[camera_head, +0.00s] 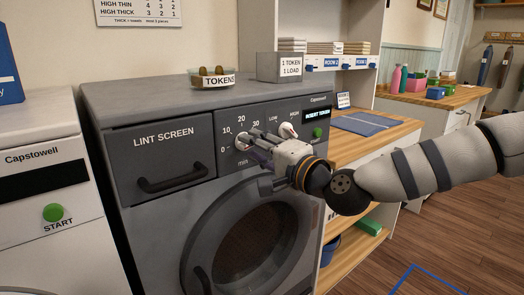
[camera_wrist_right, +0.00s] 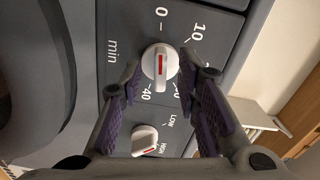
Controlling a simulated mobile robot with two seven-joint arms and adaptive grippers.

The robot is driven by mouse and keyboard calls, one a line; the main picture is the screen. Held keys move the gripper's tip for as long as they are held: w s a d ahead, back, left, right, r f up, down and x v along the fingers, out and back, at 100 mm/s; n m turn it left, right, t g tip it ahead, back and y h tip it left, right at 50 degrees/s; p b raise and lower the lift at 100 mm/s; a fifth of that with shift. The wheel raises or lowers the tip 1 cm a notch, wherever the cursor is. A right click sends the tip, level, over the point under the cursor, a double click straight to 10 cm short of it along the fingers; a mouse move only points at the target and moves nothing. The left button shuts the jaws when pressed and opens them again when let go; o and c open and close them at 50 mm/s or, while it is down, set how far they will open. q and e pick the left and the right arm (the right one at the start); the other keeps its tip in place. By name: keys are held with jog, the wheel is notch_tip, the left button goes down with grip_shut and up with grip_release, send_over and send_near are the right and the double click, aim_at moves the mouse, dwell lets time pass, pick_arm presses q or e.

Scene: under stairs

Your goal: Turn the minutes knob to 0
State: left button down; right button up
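The minutes knob (camera_wrist_right: 160,62) is a white round dial with a red mark, on the grey dryer's panel. The red mark lies along the line between the 0 label (camera_wrist_right: 161,12) and the 40 side; I cannot tell which end is the pointer. The knob also shows in the head view (camera_head: 243,141), partly behind my gripper. My right gripper (camera_wrist_right: 163,84) is open, with one purple-padded finger on each side of the knob's lower part in the wrist view. Contact is not clear. It also shows in the head view (camera_head: 254,148). My left gripper is not in view.
The heat knob (camera_wrist_right: 145,138), with LOW and HIGH labels, sits close to the minutes knob, near a finger. The lint screen handle (camera_head: 172,178) sticks out to the left. A token dish (camera_head: 212,80) and a grey box (camera_head: 280,66) stand on top.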

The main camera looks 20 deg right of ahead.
jog(key=v, duration=1.1)
jog(key=shift+s, duration=0.3)
jog(key=s+a+f+n+g, duration=0.2)
jog(key=s+f+g, duration=0.25)
jog(key=f, duration=0.45)
jog(key=s+a+f+n+g+h, duration=0.1)
jog(key=s+a+f+g, duration=0.3)
jog(key=f, duration=0.6)
jog(key=s+d+f+n+g, duration=0.1)
jog(key=s+f+n+g, duration=0.1)
jog(key=s+f, duration=0.5)
jog(key=s+d+f+n+g+h, duration=0.1)
jog(key=s+d+f+n+g, duration=0.1)
jog(key=s+f, duration=0.3)
jog(key=s+d+f+n+g+h, duration=0.2)
jog(key=s+f+g, duration=0.2)
jog(key=s, duration=0.7)
jog(key=s+d+f+n+g+h, duration=0.2)
jog(key=s+f, duration=0.3)
jog(key=s, duration=0.4)
jog(key=shift+d+f+g+p, duration=0.2)
jog(key=shift+f+g+p, duration=0.15)
jog(key=shift+f+g, duration=0.1)
